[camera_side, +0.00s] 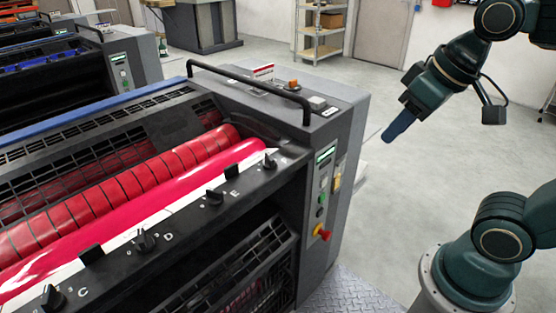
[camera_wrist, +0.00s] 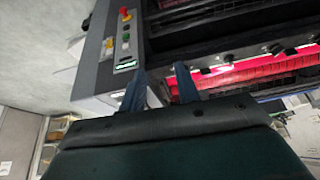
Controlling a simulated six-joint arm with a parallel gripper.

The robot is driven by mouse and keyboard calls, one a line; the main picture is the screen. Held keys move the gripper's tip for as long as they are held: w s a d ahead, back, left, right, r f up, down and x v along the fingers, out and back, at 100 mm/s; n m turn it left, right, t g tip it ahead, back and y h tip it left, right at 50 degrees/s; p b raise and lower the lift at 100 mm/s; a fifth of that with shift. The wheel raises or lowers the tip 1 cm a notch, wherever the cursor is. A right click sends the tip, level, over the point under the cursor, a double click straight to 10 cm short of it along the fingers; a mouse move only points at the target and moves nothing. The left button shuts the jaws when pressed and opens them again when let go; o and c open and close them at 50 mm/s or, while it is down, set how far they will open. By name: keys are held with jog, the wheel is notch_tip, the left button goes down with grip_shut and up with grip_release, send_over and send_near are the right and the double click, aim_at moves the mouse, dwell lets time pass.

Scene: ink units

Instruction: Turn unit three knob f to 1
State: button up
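The nearest ink unit (camera_side: 335,135) has a red segmented roller and glossy magenta ink, with a row of black knobs along its dark front rail. The knob near the rail's right end (camera_side: 269,160) comes after the knob marked E (camera_side: 214,196); its own letter and scale are too small to read. The knobs marked D (camera_side: 144,240) and C (camera_side: 52,297) are nearer the camera. My gripper (camera_side: 398,128) is in the air right of the unit, apart from every knob. In the wrist view its two blue fingers (camera_wrist: 160,88) are spread with nothing held between them.
A black handrail (camera_side: 250,84) rises above the unit's end. A control panel (camera_side: 323,190) with buttons and a red emergency knob (camera_side: 321,232) is on the end face. More units stand behind at left. Open floor lies around my gripper; shelves (camera_side: 320,35) are far back.

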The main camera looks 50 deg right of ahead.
jog(key=w+r+m+g, duration=0.1)
jog(key=w+r, duration=0.2)
jog(key=w, duration=0.4)
jog(key=m+g, duration=0.4)
send_over(270, 156)
jog(key=shift+f, duration=1.95)
jog(key=shift+f, duration=0.1)
jog(key=shift+f, duration=6.8)
grip_shut()
